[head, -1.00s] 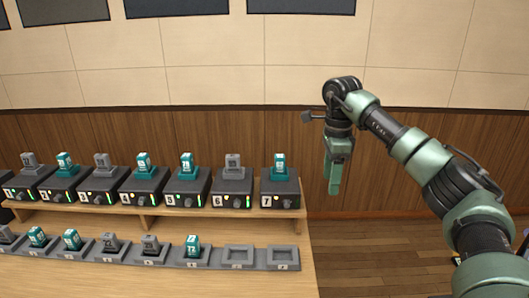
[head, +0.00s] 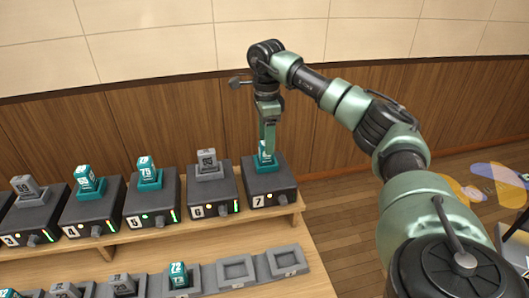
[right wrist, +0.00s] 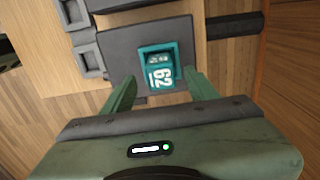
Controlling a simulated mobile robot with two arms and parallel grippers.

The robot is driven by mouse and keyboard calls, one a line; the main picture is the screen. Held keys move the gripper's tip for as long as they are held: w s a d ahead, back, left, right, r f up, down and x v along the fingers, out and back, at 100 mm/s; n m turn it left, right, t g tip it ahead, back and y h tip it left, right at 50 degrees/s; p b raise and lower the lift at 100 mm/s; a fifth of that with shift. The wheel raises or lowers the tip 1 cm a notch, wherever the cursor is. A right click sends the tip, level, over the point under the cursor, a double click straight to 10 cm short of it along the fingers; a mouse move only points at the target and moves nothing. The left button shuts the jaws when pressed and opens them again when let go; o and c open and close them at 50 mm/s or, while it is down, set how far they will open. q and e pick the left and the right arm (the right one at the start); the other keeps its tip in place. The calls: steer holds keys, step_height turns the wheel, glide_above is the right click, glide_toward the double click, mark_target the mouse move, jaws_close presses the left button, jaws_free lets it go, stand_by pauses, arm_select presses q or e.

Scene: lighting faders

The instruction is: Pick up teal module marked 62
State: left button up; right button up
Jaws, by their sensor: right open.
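The teal module marked 62 (right wrist: 160,76) sits upright on the dark box labelled 7 (head: 270,185), at the right end of the raised row. In the right wrist view its label reads 62 and it stands in a teal socket. In the head view my right gripper (head: 268,148) is above it and hides part of it (head: 262,157). In the right wrist view the open fingers (right wrist: 160,90) reach down on either side of the module, with gaps. My left gripper is not in view.
Box 6 (head: 213,192) with a grey module (head: 208,162) stands just left of box 7. More boxes with teal and grey modules continue left. A lower row holds empty grey trays (head: 238,270) and a teal module marked 72 (head: 179,275). The shelf ends right of box 7.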

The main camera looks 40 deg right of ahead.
step_height(320, 180, down, 4)
steer(key=shift+w+f+p, duration=0.1)
steer(key=shift+p, duration=0.25)
jaws_close()
steer(key=shift+r, duration=0.2)
